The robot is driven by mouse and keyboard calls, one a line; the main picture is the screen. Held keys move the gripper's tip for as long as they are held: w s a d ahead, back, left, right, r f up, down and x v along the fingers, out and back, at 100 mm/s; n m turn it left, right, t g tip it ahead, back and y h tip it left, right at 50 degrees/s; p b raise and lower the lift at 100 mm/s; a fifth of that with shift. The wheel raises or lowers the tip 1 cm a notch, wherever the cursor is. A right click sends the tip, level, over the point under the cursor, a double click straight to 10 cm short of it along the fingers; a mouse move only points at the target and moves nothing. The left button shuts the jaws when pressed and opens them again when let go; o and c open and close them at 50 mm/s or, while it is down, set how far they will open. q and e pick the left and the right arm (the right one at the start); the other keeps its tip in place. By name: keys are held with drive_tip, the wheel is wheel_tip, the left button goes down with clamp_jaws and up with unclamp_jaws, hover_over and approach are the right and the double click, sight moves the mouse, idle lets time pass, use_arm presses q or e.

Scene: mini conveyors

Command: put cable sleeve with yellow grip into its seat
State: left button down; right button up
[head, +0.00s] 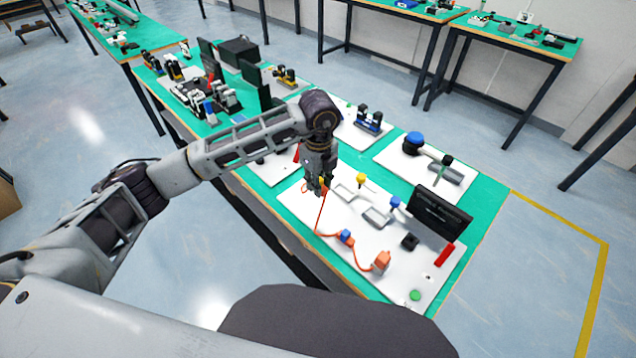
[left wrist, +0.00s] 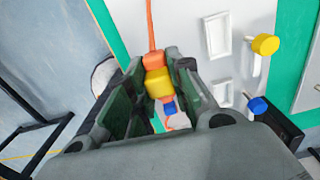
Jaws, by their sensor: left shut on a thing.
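My left gripper (head: 318,188) is shut on the cable sleeve with the yellow grip, above the white board. In the left wrist view the yellow grip (left wrist: 158,82) sits between the fingers (left wrist: 150,95), with orange sleeve parts at both ends. The orange cable (head: 319,216) hangs from the gripper and runs along the board to a blue-grip sleeve (head: 346,237) and an orange block (head: 381,262). Two shallow white seats lie right of the gripper: one near the yellow knob (head: 361,179), one (head: 376,216) near the blue knob (head: 395,202). My right gripper is out of view.
A dark screen (head: 440,213) stands at the board's right edge, with a black block (head: 409,241), a red bar (head: 445,255) and a green button (head: 415,295) nearby. Other white boards with parts lie behind on the green table (head: 487,198).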

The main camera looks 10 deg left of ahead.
use_arm(q)
drive_tip(key=w+d+b, duration=0.2)
drive_tip(key=w+d, duration=0.4)
drive_tip(key=w, duration=0.2)
drive_tip(key=shift+d+b, duration=0.25)
drive_tip(key=shift+b, duration=0.05)
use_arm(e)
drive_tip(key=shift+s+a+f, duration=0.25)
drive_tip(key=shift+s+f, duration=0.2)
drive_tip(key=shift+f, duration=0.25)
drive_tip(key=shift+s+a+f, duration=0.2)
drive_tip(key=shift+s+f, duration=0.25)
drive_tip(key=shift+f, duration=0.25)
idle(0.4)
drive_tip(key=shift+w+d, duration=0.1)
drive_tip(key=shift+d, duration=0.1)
use_arm(q)
drive_tip(key=shift+f+b, duration=1.65)
drive_tip(key=shift+f, duration=1.5)
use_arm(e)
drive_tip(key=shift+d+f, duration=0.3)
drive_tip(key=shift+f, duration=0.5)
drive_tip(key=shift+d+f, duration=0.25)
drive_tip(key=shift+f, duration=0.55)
